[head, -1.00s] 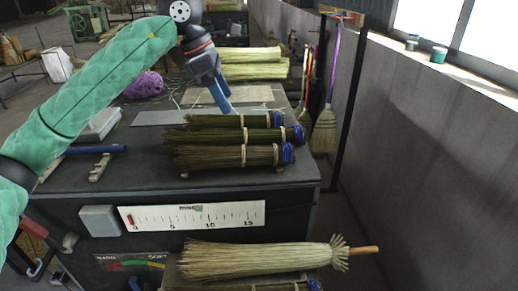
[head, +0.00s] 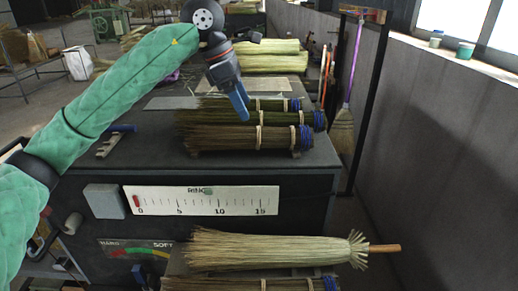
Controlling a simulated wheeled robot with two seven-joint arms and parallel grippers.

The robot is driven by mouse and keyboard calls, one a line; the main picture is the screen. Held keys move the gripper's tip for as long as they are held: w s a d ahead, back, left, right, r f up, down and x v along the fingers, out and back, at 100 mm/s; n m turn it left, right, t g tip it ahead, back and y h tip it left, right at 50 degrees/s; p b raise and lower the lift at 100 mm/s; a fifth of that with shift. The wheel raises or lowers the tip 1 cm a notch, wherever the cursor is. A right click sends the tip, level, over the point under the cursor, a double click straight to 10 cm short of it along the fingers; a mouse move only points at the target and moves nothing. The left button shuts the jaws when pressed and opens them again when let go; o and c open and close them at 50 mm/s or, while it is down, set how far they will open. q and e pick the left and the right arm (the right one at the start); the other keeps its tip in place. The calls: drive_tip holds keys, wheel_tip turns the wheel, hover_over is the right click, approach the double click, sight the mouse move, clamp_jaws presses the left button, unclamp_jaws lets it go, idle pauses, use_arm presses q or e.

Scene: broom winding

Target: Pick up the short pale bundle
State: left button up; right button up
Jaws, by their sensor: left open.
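Three tied bundles lie side by side on the dark bench: a brownish one in front (head: 225,137), a green one in the middle (head: 280,119), and a shorter one at the back (head: 268,104). Each has pale bands and a blue-bound right end. All look olive to brown, so I cannot tell which is the short pale one. My left gripper (head: 239,108) points down over the back bundle, open, its blue fingers hiding part of that bundle. I cannot tell whether it touches. My right gripper is not in view.
Long pale bundles (head: 270,62) lie at the bench's far end. A large pale broom (head: 270,250) with a wooden handle lies below the bench front, above another bundle (head: 235,284). A ruler plate (head: 200,201) is on the front. A wall (head: 430,140) closes the right.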

use_arm(q)
drive_tip(key=p+x, duration=0.3)
drive_tip(key=x, duration=0.5)
drive_tip(key=shift+s+a+f, duration=0.1)
drive_tip(key=shift+s+a, duration=0.05)
drive_tip(key=shift+f+p, duration=0.3)
drive_tip(key=shift+f, duration=0.15)
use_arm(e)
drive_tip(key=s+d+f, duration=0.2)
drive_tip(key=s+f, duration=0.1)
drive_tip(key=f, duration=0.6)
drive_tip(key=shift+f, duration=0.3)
use_arm(q)
drive_tip(key=shift+c, duration=0.4)
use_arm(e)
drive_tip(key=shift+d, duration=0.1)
use_arm(q)
drive_tip(key=c, duration=1)
